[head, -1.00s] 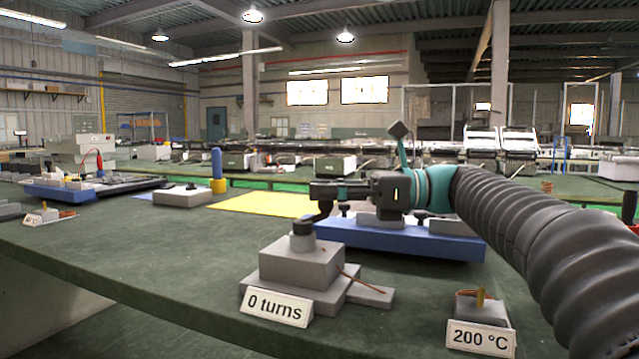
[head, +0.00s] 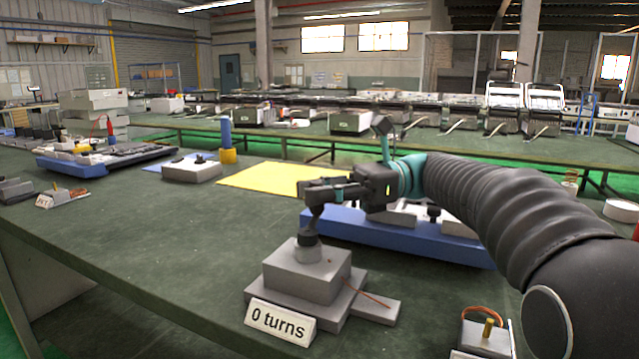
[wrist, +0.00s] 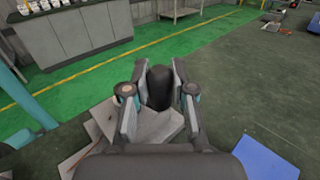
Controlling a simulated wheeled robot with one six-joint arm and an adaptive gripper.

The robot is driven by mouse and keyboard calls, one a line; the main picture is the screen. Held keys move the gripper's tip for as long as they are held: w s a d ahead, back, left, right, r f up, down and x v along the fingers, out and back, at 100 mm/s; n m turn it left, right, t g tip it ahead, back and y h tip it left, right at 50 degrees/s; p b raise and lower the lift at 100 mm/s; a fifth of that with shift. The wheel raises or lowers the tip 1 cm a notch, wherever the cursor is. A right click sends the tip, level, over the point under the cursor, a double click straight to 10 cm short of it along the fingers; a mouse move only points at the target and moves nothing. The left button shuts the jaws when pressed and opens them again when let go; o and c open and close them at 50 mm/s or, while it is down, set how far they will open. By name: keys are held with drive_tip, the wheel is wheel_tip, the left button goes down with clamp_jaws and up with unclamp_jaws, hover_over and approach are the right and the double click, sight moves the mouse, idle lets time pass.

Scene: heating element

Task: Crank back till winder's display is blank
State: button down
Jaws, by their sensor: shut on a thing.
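The winder (head: 308,274) is a grey stepped block near the table's front edge in the head view. Its display plate (head: 281,322) reads "0 turns". A dark crank stands on the round hub (head: 307,248) on top, and a thin copper-coloured wire runs at its right side. My gripper (head: 318,190) is above the hub, shut on the crank's dark knob. In the wrist view the knob (wrist: 160,88) sits between my two fingers, with the grey winder (wrist: 150,122) beneath. The fingers hide part of the crank.
A blue tray (head: 400,243) with grey parts lies just behind my gripper. A grey block with a brass post (head: 487,335) stands at the front right, its plate cut off. A yellow mat (head: 265,178) lies farther back.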

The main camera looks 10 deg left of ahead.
drive_tip(key=c, duration=0.9)
unclamp_jaws()
drive_tip(key=shift+c, duration=0.2)
wheel_tip(320, 180, up, 10)
drive_tip(key=shift+c, duration=0.3)
